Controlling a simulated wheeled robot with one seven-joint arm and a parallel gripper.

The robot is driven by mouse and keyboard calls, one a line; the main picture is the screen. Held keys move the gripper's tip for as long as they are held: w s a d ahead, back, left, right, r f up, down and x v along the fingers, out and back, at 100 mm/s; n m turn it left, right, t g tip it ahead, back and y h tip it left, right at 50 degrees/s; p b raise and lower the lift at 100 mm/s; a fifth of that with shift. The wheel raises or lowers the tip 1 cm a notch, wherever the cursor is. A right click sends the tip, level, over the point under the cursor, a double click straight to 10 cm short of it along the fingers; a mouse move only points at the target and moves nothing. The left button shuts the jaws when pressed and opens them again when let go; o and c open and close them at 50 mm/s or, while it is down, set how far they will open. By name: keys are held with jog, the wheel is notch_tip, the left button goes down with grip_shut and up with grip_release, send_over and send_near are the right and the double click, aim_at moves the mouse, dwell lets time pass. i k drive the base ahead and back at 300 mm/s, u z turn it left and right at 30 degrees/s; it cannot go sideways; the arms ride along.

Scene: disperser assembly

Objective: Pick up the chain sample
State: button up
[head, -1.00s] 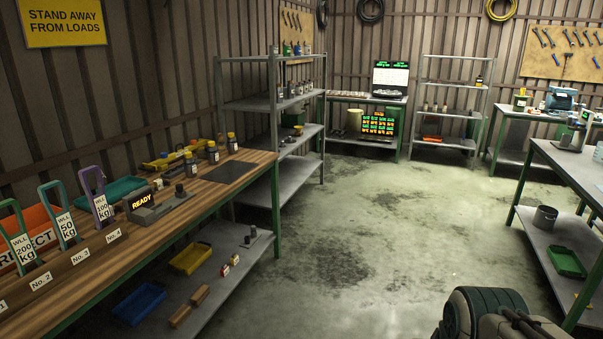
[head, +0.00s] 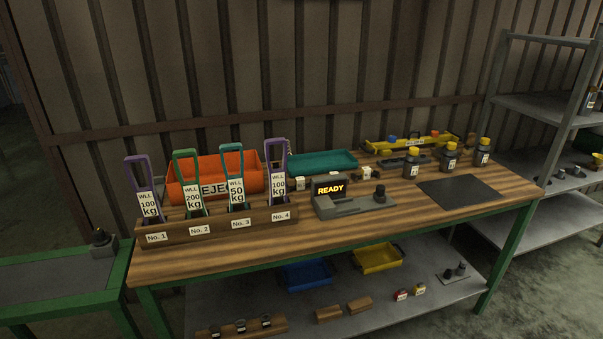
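I cannot pick out a chain sample for certain. On the wooden workbench (head: 400,213), a wooden rack (head: 220,230) holds upright loops with WLL tags: a purple 100 kg loop (head: 146,196) at No. 1, a green 200 kg loop (head: 191,195) at No. 2, a teal 50 kg loop (head: 236,190) at No. 3 and a purple 100 kg loop (head: 278,183) at No. 4. Whether any is made of chain is too small to tell. A grey device (head: 350,204) showing READY stands right of the rack. My gripper is not in view.
Behind the rack are an orange reject bin (head: 215,165) and a teal tray (head: 322,161). A black mat (head: 458,192), bottles (head: 448,158) and a yellow tray (head: 420,143) lie to the right. A shelf rack (head: 540,110) stands at the bench's right end. A low green-framed table (head: 60,278) is at left.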

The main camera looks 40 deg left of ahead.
aim_at(300, 182)
jog(key=u, duration=0.85)
jog(key=i, duration=1.1)
jog(key=u, duration=0.9)
jog(key=i, duration=0.6)
